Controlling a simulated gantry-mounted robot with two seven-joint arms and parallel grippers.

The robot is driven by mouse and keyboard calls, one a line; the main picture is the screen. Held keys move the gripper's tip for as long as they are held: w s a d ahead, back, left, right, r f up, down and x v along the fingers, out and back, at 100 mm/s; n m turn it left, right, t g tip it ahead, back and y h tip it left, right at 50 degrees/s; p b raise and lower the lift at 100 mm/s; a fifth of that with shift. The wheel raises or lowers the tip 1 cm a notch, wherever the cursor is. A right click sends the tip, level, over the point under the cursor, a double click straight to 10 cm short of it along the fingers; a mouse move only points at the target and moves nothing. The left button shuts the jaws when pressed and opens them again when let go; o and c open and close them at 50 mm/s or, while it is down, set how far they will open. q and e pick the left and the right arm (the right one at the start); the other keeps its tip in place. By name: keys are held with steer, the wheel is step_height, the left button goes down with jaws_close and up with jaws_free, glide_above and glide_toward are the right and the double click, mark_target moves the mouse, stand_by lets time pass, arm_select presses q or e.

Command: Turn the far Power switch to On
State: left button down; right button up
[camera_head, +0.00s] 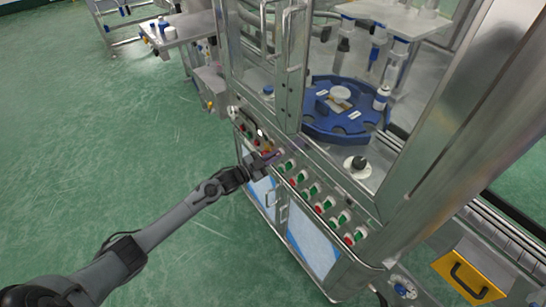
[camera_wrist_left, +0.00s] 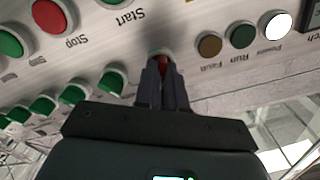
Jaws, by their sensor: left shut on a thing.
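The control panel (camera_head: 305,185) runs along the front of the machine. My left gripper (camera_head: 272,156) reaches its upper-left part, beside the row of small lamps and buttons. In the left wrist view the gripper (camera_wrist_left: 166,80) is shut on a small red knob (camera_wrist_left: 163,62) on the panel face. The fingers hide most of that knob, so its setting and its label cannot be read. A lit white lamp (camera_wrist_left: 277,25) with an upside-down Power label is on the right of that view. My right gripper is not in view.
Around the knob are a green Start button (camera_wrist_left: 117,4), a red Stop button (camera_wrist_left: 49,15), a green Run lamp (camera_wrist_left: 242,35) and an amber Fault lamp (camera_wrist_left: 209,44). Several green buttons line the panel's left. A blue turntable (camera_head: 318,126) stands behind the steel frame. The green floor at left is open.

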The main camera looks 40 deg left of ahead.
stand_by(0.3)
arm_select(q)
steer(key=c, duration=1.2)
jaws_free()
steer(key=shift+s, duration=0.15)
steer(key=p+v, duration=0.2)
steer(key=v, duration=0.8)
steer(key=shift+s+a, duration=0.1)
steer(key=shift+s, duration=0.15)
